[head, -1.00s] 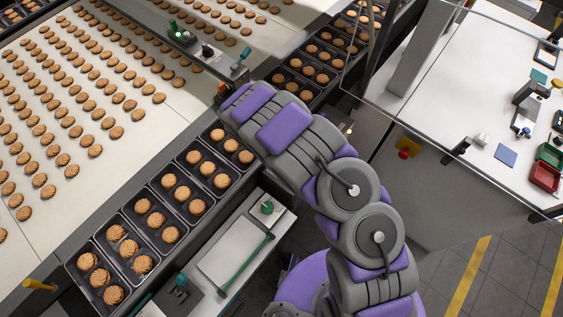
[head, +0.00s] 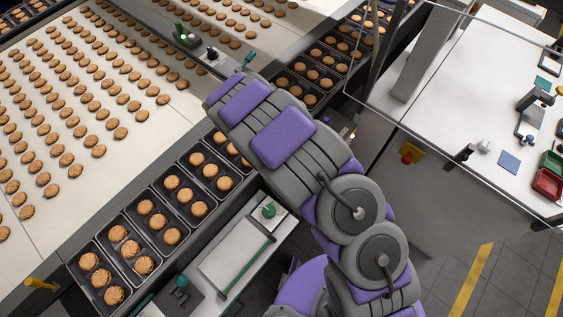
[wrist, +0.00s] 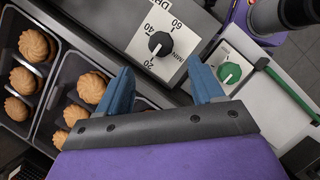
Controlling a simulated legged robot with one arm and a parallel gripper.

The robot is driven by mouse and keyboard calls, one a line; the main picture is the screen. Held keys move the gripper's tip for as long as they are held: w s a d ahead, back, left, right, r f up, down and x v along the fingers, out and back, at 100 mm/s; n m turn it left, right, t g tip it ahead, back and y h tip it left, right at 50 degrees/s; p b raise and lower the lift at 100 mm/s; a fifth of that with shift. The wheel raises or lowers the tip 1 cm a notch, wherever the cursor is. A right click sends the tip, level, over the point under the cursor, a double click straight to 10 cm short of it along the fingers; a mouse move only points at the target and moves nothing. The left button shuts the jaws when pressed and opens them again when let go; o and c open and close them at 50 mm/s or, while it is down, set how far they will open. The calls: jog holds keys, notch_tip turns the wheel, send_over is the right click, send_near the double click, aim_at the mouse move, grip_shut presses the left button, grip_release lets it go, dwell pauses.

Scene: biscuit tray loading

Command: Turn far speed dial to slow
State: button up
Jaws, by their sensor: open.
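A green dial (wrist: 228,72) on a white plate shows in the wrist view, right of my right fingertip. The same dial appears to be the green knob (head: 268,208) at the far end of the side panel in the head view, and I take it for the far speed dial. A second green knob (head: 180,283) is at the panel's near end. My gripper (wrist: 163,84) is open and empty, its blue fingers apart. In the head view it is hidden by my arm. The green dial's marks are too small to read.
A black dial (wrist: 160,43) with a numbered scale sits on a grey housing, ahead of the fingers. A green bar handle (head: 246,266) runs along the side panel. Biscuit trays (wrist: 60,65) lie left of the gripper. A worktable (head: 450,110) stands at right.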

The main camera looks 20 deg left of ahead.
jog(key=v, duration=0.9)
jog(key=shift+r, duration=0.2)
jog(key=shift+a, duration=0.1)
jog(key=s+d+r+m+g+b, duration=0.1)
jog(key=d+r+m+b, duration=0.35)
jog(key=d, duration=0.75)
jog(key=s+d+r+m+g+b, duration=0.1)
jog(key=d+r+m+b, duration=0.1)
jog(key=d+r+m, duration=0.75)
jog(key=s+d+m+y+b, duration=0.1)
jog(key=s+d+m+b, duration=0.1)
jog(key=s, duration=0.5)
jog(key=s+d+f+m+g+y+b, duration=0.1)
jog(key=s+d+m+b, duration=0.1)
jog(key=s+d, duration=0.4)
jog(key=s+d+f+m+y+b, duration=0.1)
jog(key=s+d+m, duration=0.3)
jog(key=s, duration=0.5)
jog(key=shift+s+d+f+m+g+y+b, duration=0.15)
jog(key=shift+d+f+m+g+y+b, duration=0.15)
jog(key=shift+y+b, duration=0.3)
jog(key=shift+c, duration=0.4)
